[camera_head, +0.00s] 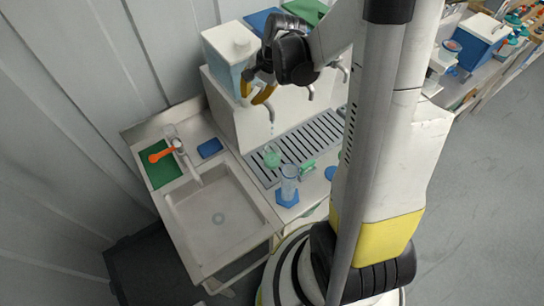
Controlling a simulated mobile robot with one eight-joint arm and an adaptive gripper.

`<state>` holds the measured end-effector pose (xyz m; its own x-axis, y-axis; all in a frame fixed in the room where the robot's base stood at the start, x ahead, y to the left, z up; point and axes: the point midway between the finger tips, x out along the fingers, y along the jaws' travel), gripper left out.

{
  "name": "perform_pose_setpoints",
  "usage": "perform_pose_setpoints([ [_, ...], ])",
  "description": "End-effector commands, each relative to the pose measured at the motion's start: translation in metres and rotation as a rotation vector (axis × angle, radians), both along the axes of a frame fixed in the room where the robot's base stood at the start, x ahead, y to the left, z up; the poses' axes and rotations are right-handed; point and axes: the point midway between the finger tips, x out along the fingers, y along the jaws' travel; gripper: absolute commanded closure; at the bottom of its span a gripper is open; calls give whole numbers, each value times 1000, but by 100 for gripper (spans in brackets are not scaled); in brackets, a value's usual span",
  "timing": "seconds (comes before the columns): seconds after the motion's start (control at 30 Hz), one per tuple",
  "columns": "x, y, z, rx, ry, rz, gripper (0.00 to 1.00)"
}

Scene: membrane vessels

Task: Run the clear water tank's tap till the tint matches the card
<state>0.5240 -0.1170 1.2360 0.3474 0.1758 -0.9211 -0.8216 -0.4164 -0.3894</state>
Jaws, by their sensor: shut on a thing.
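The clear water tank (226,62) stands at the back left on a white stand, with a white lid and a pale bluish body. Its tap spout (270,112) hangs from the stand's front, with what looks like faint drops under it. My gripper (260,95), with yellow fingers, is at the tank's front just above the spout. It is shut on the tap's handle, which the fingers mostly hide. A small vessel with pale green liquid (272,157) stands on the drain grate (325,137) below the spout. I cannot make out the tint card for certain.
A clear cylinder on a blue base (288,190) stands in front of the grate, near a green object (307,167). A sink (222,215) is at left, with an orange-handled item (160,154) on a green mat. My arm hides the right side.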

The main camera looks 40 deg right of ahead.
Motion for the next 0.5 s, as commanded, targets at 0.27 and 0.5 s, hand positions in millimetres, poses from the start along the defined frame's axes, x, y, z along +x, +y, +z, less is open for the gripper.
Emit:
perform_pose_setpoints([
  [0.27, 6, 4, -2, 0, 0, -125, 100],
  [0.5, 15, 6, -1, 0, 0, -297, 100],
])
